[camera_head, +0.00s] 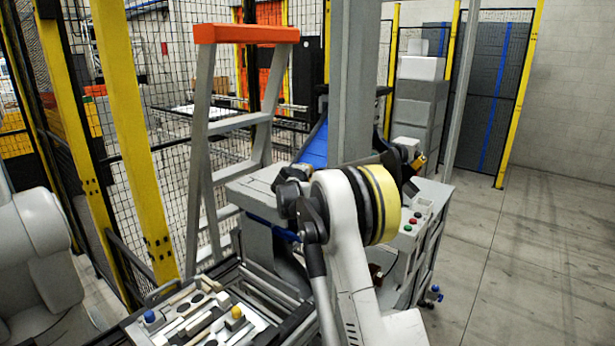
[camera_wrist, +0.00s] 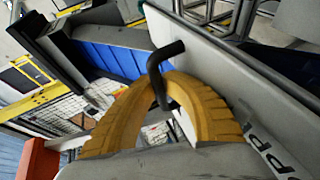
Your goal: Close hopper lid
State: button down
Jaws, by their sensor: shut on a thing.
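In the wrist view, my gripper (camera_wrist: 172,84) has curved, ribbed yellow fingers that come together near the bent black handle (camera_wrist: 165,58). They are shut on the handle. The handle stands out beside a grey panel (camera_wrist: 225,55), which looks like the hopper lid and runs slanted across the upper right. In the head view, a grey machine (camera_head: 258,188) with a blue sloping part (camera_head: 315,147) stands behind my arm. My wrist covers part of it and hides the handle. I cannot clearly make out the fingers or the lid's tilt there.
An orange-topped stepladder (camera_head: 246,34) stands left of the machine, before mesh fencing. A tray of parts (camera_head: 190,312) lies at the front. A cabinet with buttons (camera_head: 412,228) is right of my arm. The floor (camera_head: 520,260) at the right is clear.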

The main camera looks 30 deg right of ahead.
jog(key=shift+a+f, duration=0.15)
jog(key=c, duration=1.8)
grip_release()
jog(key=shift+o, duration=0.2)
jog(key=shift+a, duration=0.1)
jog(key=shift+s, duration=0.1)
jog(key=v, duration=1.2)
